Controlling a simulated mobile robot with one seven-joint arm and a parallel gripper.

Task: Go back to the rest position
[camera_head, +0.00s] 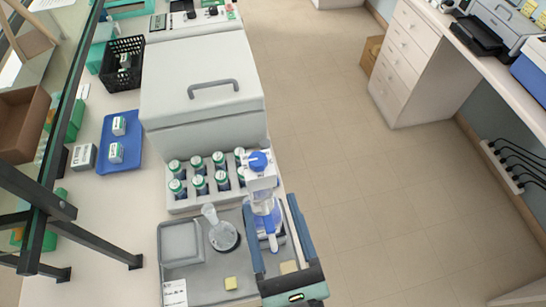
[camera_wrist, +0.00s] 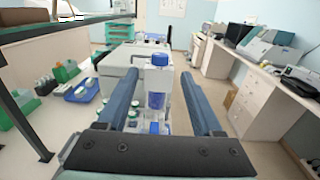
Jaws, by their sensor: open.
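My gripper (camera_head: 269,201) is open, its two long blue-grey fingers pointing toward the back of the bench. A clear bottle with a blue cap and blue contents (camera_head: 262,205) stands upright at the tray. In the head view it overlaps the space between my fingers. In the wrist view the bottle (camera_wrist: 157,88) shows between the fingers (camera_wrist: 159,74), with gaps on both sides. I cannot tell how far ahead of the fingertips it is. Its lower part is partly hidden.
A grey tray (camera_head: 205,286) holds a lidded box (camera_head: 181,243), a flask (camera_head: 222,235) and a yellow block (camera_head: 231,283). Behind are a rack of several green-capped jars (camera_head: 183,204) and a large grey lidded box (camera_head: 205,105). A dark shelf frame stands left. Open floor (camera_head: 370,200) lies right.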

